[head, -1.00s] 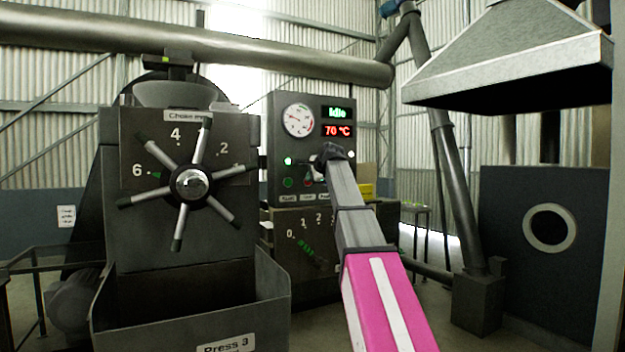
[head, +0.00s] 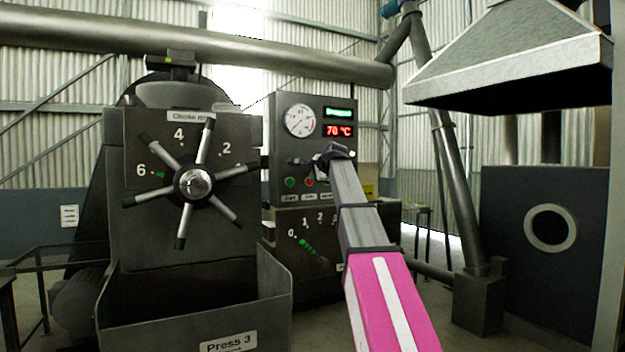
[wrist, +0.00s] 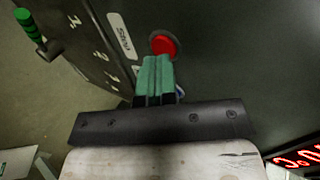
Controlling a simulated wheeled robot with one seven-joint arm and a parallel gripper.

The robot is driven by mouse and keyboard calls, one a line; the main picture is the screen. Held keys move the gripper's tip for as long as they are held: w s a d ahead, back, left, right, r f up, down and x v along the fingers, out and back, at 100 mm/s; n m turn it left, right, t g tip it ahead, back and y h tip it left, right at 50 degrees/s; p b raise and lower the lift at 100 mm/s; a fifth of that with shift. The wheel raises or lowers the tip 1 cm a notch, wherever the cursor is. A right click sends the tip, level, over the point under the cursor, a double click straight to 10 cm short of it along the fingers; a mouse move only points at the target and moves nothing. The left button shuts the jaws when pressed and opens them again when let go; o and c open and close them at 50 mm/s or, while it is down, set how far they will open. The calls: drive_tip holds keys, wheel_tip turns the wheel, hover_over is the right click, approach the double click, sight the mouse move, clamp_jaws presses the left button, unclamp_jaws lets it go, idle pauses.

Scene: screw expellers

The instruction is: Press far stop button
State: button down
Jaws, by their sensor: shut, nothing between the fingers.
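The control panel (head: 283,130) stands behind the press, with a round gauge and two lit displays. The lower display reads 70 °C; the upper one has green text too blurred to read surely. A red button (head: 310,182) sits low on the panel, beside a green one (head: 290,182). In the wrist view a round red button (wrist: 162,44) sits just beyond the fingertips, next to a partly readable label. My gripper (wrist: 155,62) is shut and empty, its green fingers pointing at the button's lower edge. I cannot tell whether they touch it. In the head view my arm hides part of the panel.
The press with its spoked handwheel (head: 194,183) stands left of the panel. A green-handled lever (head: 308,248) with a numbered scale is below the buttons. A metal hood (head: 510,65) and a dark cabinet (head: 520,215) are on the right.

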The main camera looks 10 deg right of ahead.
drive_tip(key=f+v, duration=0.1)
drive_tip(key=v, duration=1)
drive_tip(key=shift+s+r, duration=0.15)
drive_tip(key=shift+s, duration=0.35)
drive_tip(key=s+a+f+n+g+h, duration=0.1)
drive_tip(key=s+f+n+g, duration=0.15)
drive_tip(key=f, duration=1.85)
drive_tip(key=s+a+f+n+g+h, duration=0.1)
drive_tip(key=s+f+n+g, duration=0.2)
drive_tip(key=f, duration=1.8)
drive_tip(key=s+f+n+g, duration=0.2)
drive_tip(key=s+f+n, duration=0.1)
drive_tip(key=s+f, duration=0.4)
drive_tip(key=s+a+f+n+g+h, duration=0.1)
drive_tip(key=s+f+n+g, duration=0.1)
drive_tip(key=s+f, duration=0.5)
drive_tip(key=s+f+n+g, duration=0.2)
drive_tip(key=s+f, duration=0.6)
drive_tip(key=f, duration=0.9)
drive_tip(key=shift+a+n+h, duration=0.15)
drive_tip(key=shift+n+h, duration=0.25)
drive_tip(key=shift+n, duration=0.55)
drive_tip(key=shift+s, duration=0.1)
